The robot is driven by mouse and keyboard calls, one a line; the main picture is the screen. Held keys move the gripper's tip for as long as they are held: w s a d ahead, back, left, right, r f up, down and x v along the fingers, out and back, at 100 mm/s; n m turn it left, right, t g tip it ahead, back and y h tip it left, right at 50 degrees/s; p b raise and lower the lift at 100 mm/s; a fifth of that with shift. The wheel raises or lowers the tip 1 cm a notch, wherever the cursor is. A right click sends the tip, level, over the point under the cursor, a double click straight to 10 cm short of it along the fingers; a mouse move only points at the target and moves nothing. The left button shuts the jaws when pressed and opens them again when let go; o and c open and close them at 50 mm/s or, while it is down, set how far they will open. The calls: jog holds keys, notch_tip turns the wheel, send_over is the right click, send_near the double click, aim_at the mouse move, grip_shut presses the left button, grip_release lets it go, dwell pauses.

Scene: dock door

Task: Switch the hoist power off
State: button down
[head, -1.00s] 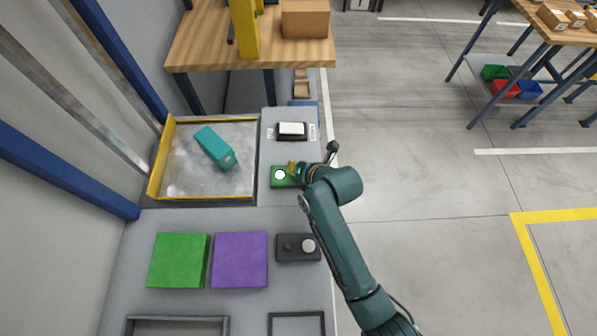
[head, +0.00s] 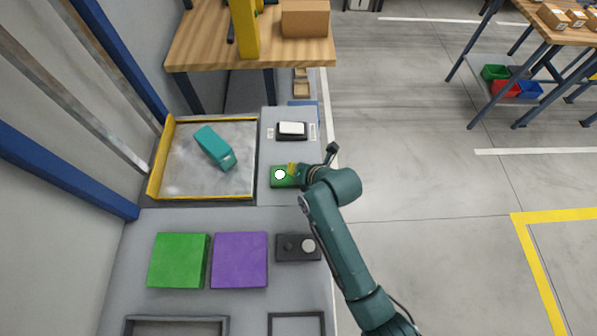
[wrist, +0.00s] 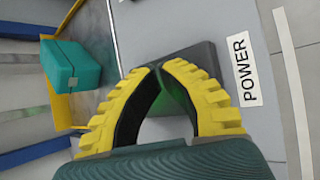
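A dark switch with a white rocker (head: 291,129) sits on the grey counter, with a small label on each side. Nearer stands a green box (head: 275,182) with a round white button (head: 280,174) on top. My gripper (head: 292,168) is beside the button, over the green box's right part. In the wrist view the yellow fingers (wrist: 160,68) curve in and their tips meet or nearly meet. Green and white show between them; nothing is clearly held. A POWER label (wrist: 242,69) lies to their right, beside a dark base (wrist: 200,57). Contact cannot be told.
A yellow-edged tray (head: 157,170) with a teal block (head: 214,147) is left. A green pad (head: 179,260), a purple pad (head: 240,260) and a dark control box (head: 298,256) lie nearer. A wooden table (head: 200,45) stands behind.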

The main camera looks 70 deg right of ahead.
dwell(0.5)
jog(key=shift+r+p, duration=0.4)
jog(key=shift+p, duration=0.2)
notch_tip(320, 180, up, 6)
jog(key=p, duration=0.6)
jog(key=shift+r, duration=0.1)
